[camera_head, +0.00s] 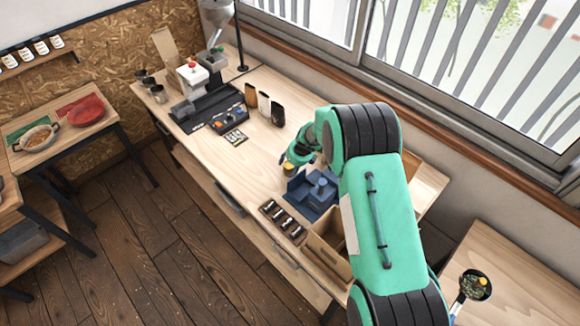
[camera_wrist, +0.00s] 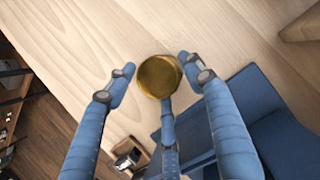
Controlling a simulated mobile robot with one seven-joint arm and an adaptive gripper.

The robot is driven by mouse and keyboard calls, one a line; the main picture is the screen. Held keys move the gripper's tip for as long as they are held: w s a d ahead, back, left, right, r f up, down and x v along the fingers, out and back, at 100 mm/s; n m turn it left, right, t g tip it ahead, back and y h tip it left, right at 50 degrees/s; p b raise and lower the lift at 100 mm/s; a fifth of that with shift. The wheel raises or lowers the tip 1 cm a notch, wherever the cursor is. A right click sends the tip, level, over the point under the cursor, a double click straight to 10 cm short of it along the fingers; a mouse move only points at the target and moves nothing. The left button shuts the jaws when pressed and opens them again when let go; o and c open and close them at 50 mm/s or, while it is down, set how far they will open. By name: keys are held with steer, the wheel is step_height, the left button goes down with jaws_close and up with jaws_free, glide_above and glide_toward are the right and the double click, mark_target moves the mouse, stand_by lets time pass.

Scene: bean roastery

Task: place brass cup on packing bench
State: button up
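The brass cup (camera_wrist: 158,77) shows in the wrist view as a round golden shape over the pale wood of the packing bench (camera_wrist: 75,35). My gripper (camera_wrist: 157,72) has its blue fingers spread around the cup. A narrow gap shows at the left fingertip; the right and lower fingertips overlap the cup's edge, and I cannot tell if they touch it. In the head view my gripper (camera_head: 291,160) is low over the long bench (camera_head: 225,165), with a small golden patch of the cup (camera_head: 289,169) at its fingers. Whether the cup rests on the wood is unclear.
A blue fixture (camera_head: 312,193) stands close to my gripper, with a dark tray of small items (camera_head: 283,222) and a wooden box (camera_head: 326,250) nearby. Dark and white pouches (camera_head: 264,105) and a black machine (camera_head: 205,105) stand farther back. The bench's middle is clear.

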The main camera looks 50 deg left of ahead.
steer(key=shift+r, duration=0.15)
steer(key=v, duration=1.2)
steer(key=shift+b, duration=0.3)
stand_by(0.7)
stand_by(0.4)
